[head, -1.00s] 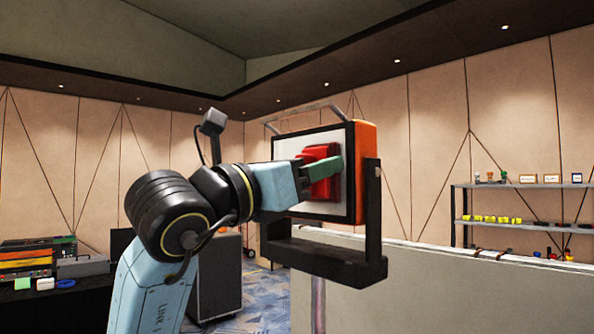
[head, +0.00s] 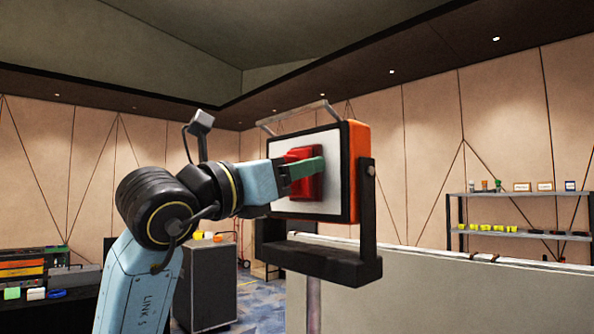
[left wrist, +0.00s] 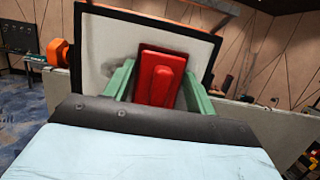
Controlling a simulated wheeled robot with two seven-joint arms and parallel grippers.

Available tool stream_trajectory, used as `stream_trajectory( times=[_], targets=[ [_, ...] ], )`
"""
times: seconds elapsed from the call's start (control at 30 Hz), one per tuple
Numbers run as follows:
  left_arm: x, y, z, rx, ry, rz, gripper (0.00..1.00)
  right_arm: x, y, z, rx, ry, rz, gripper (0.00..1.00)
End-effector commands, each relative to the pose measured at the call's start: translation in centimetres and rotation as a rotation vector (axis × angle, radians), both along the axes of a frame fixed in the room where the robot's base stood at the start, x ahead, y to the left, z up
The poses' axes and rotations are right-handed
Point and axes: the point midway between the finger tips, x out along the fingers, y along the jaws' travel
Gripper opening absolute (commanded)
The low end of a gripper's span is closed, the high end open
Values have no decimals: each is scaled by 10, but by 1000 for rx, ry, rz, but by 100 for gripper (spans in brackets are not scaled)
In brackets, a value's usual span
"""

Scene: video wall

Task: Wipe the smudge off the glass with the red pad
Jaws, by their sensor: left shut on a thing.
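The glass (head: 334,190) is the pale front face of a black-framed, orange-backed lamp on a dark bracket. My left gripper (head: 305,168), with green fingers, is shut on the red pad (head: 300,158) in front of the glass. In the left wrist view, the red pad (left wrist: 147,72) with its raised handle sits between the fingers of the left gripper (left wrist: 160,85), over the middle of the glass (left wrist: 113,35). The pad looks flat against the glass, but contact is hard to confirm. Faint grey shading shows left of the pad; I cannot tell whether it is the smudge. My right gripper is not in view.
The lamp's dark bracket (head: 335,262) runs below and up the right side of the lamp. A low grey partition (head: 440,295) stands behind it. Shelves (head: 520,232) with small items are at right. A dark cabinet (head: 205,285) and stacked cases (head: 25,270) are at left.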

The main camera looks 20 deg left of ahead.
Motion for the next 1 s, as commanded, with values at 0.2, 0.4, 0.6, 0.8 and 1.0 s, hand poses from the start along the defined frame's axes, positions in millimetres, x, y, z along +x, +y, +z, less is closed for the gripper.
stream_trajectory(
  times=[0.2, 0.4, 0.6, 0.8, 1.0],
  targets=[
    [7, 17, -2, -2, 4, 5, 37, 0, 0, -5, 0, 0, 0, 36],
    [12, 32, -1, -2, 4, 3, 37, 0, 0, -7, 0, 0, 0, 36],
    [13, 36, 0, -1, 2, 3, 37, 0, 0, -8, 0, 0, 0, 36],
    [19, 47, -1, -1, 4, 4, 37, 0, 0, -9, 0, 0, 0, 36],
    [27, 63, -1, -2, 3, 4, 37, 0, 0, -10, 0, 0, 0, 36]
  ],
)
